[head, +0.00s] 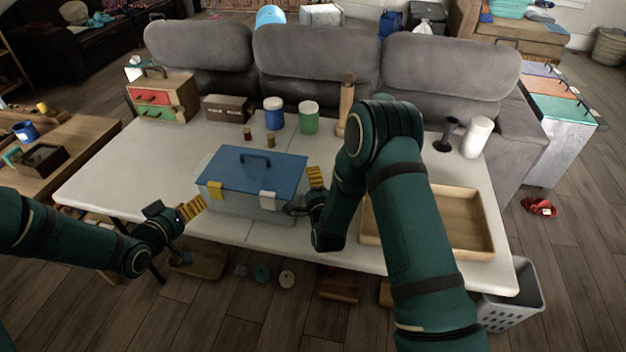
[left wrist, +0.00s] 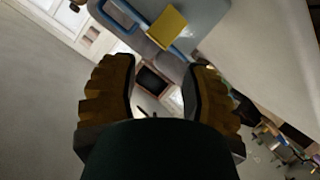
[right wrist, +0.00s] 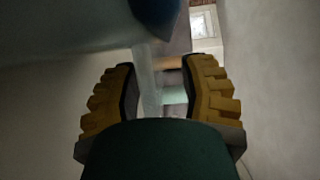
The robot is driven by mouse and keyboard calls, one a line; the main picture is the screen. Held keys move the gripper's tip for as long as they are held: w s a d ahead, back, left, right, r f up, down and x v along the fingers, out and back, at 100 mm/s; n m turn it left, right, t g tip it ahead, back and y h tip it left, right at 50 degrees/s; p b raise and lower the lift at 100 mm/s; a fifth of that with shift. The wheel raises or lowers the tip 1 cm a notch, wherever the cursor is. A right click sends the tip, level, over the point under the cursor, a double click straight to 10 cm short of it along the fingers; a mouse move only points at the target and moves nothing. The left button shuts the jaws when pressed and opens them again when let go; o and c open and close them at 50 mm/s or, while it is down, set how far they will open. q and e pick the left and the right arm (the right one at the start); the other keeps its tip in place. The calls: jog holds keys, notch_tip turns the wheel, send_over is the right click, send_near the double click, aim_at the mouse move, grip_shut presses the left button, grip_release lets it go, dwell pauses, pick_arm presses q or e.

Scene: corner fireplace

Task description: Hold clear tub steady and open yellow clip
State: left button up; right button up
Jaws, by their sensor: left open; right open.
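The clear tub (head: 240,204) stands on the white table under a blue lid (head: 232,170) with a handle. The yellow clip (head: 215,189) is on the left of its front side and a white clip (head: 267,200) on the right. My left gripper (head: 184,212) is open and empty, just left of the tub's front left corner. The yellow clip shows beyond its fingers in the left wrist view (left wrist: 168,27). My right gripper (head: 306,194) is open at the tub's right end. In the right wrist view the tub's pale corner (right wrist: 150,80) shows between the fingers; contact is unclear.
A wooden tray (head: 450,215) lies on the right of the table, partly behind my right arm. Blue (head: 274,115) and green (head: 309,118) jars stand behind the tub. A small drawer chest (head: 162,97) is at the back left. The table left of the tub is clear.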

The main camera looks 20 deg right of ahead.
grip_shut()
pick_arm(q)
jog(key=shift+c, duration=0.3)
grip_shut()
notch_tip(320, 180, up, 5)
jog(key=m+g+y, duration=0.4)
jog(key=m, duration=0.1)
send_over(214, 185)
jog(key=shift+r, duration=0.1)
jog(key=shift+w+d+r+m+g, duration=0.1)
jog(key=shift+d+r+m+g, duration=0.1)
jog(key=shift+r+m, duration=0.15)
jog(key=shift+d+r+m+g, duration=0.15)
jog(key=shift+r+m+g, duration=0.1)
jog(key=shift+r, duration=0.15)
